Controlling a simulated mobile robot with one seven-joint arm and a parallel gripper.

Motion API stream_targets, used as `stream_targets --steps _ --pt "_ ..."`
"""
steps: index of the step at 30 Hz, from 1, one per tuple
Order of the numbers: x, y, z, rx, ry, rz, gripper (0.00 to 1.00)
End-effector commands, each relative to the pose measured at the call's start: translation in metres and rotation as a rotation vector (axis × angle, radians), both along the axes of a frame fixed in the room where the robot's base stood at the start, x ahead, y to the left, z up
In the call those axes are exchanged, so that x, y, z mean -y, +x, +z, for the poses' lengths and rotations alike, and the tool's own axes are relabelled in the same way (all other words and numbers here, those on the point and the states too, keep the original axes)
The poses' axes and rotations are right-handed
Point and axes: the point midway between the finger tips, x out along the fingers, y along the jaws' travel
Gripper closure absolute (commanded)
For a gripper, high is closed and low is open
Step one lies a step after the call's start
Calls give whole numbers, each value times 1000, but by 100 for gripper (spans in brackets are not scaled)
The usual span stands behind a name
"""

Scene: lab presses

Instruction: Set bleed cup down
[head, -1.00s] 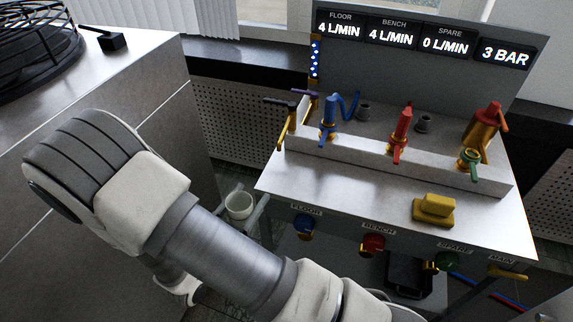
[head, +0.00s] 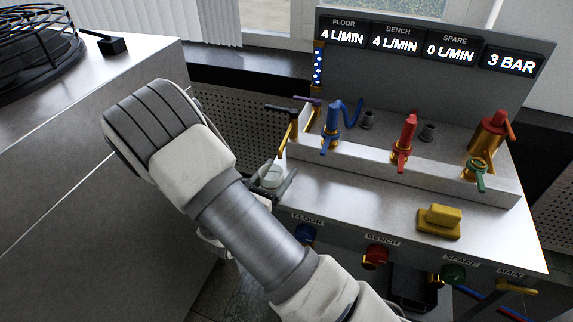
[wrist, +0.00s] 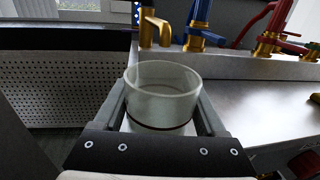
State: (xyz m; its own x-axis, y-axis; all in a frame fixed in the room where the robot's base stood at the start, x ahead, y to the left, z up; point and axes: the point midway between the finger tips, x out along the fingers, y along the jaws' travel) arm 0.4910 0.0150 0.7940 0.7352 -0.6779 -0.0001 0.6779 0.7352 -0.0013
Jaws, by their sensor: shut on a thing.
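The bleed cup (wrist: 163,95) is a pale, translucent, open-topped cup with a dark ring near its base. It stands upright between the fingers of my gripper (wrist: 162,112) in the wrist view. My gripper (head: 272,180) is shut on it. In the head view the cup (head: 271,178) is at the left end of the steel bench top (head: 375,205), below the leftmost brass tap. Whether its base touches the bench cannot be told. My arm hides part of the bench's left front.
Brass taps with blue (head: 331,128), red (head: 404,138) and green (head: 476,173) handles stand along the back ledge. A yellow block (head: 439,220) sits at the right of the bench top. Bare steel lies between the cup and block. Knobs line the front edge.

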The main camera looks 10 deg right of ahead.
Motion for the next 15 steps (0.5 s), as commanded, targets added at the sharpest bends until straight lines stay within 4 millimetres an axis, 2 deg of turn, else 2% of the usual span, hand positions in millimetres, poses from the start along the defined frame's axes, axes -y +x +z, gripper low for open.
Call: stream_targets --steps 8,10,15 --pt "32 32 -1 1 0 -4 82" --pt "30 31 -7 0 0 -1 82" --pt "30 31 -6 1 -1 -1 82"
